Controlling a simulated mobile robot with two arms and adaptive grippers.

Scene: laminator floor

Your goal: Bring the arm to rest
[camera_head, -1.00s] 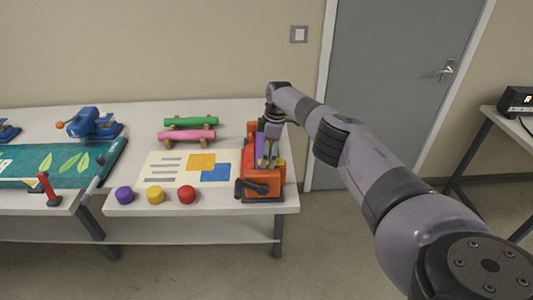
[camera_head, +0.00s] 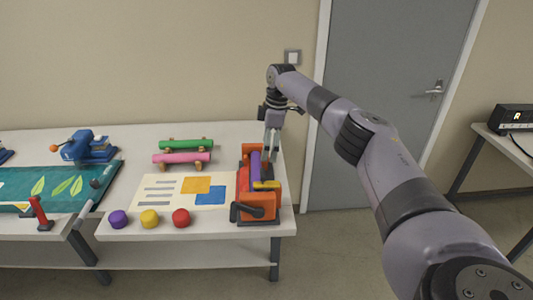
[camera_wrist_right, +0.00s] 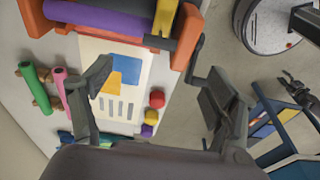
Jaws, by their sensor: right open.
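My right gripper (camera_head: 270,146) hangs pointing down just behind the orange machine (camera_head: 260,207) at the right end of the table, above the tabletop. In the right wrist view my right gripper (camera_wrist_right: 160,95) has its two fingers spread wide with nothing between them. The orange machine, with its purple roller (camera_head: 255,168) and a yellow part (camera_head: 266,184), lies at the top of the wrist view, apart from the fingers. My left gripper is not in the head view.
A printed sheet (camera_head: 165,198) lies left of the machine. Purple, yellow and red knobs (camera_head: 181,218) line the front edge. Green and pink rolls (camera_head: 182,158) sit behind. A blue device (camera_head: 88,148) and teal mat (camera_head: 60,185) are further left. A grey door (camera_head: 390,100) stands behind the arm.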

